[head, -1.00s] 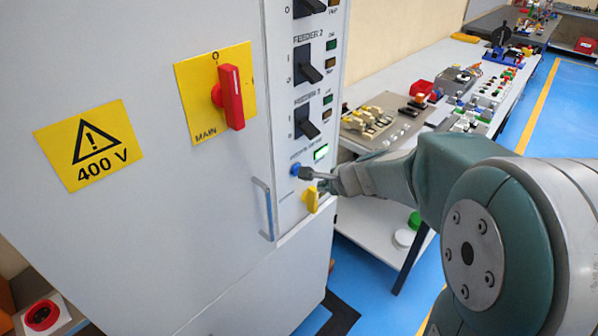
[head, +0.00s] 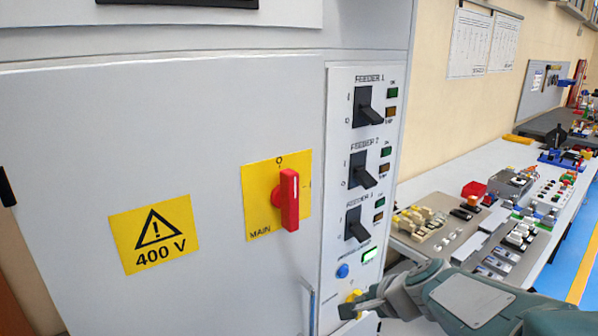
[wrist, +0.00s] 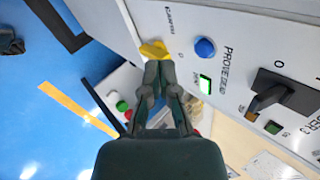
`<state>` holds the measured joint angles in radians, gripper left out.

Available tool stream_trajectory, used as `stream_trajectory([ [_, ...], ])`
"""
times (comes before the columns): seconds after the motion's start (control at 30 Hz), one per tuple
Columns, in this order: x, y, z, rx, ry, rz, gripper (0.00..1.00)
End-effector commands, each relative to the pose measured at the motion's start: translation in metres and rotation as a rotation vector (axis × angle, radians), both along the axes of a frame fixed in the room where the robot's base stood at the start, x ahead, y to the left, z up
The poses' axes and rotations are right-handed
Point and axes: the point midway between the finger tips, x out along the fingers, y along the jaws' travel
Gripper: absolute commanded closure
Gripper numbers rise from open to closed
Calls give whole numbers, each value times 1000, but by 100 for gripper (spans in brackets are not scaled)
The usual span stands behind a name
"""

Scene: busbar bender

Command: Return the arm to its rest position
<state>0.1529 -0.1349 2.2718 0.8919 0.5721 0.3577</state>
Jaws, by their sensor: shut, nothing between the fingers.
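My gripper (head: 350,309) is shut and empty in front of the grey cabinet's narrow control panel (head: 340,180). Its tips are below the blue button (head: 342,271) and overlap the yellow knob (head: 354,296) in the head view, partly hiding it. In the wrist view, my gripper's closed fingers (wrist: 160,70) point at the panel, with the yellow knob (wrist: 154,49) just beyond the tips and the blue button (wrist: 205,47) to the right. I cannot tell whether the tips touch the knob. A green lamp (head: 369,255) is lit. My arm reaches in from the lower right.
The cabinet door carries a red main switch (head: 289,199) on a yellow plate and a 400 V sign (head: 153,234). Black feeder switches (head: 362,171) stick out above my gripper. A door handle (head: 310,308) is to its left. A workbench (head: 430,184) with several devices stands at the right.

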Motion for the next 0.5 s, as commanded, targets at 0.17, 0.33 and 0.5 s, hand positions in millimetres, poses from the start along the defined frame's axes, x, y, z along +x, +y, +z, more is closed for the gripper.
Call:
stream_trajectory([
  [0.17, -63, 16, 22, -268, -62, 322, 100],
  [0.33, -120, 13, 30, -539, -91, 592, 100],
  [0.5, -166, -3, 33, -796, -90, 803, 100],
])
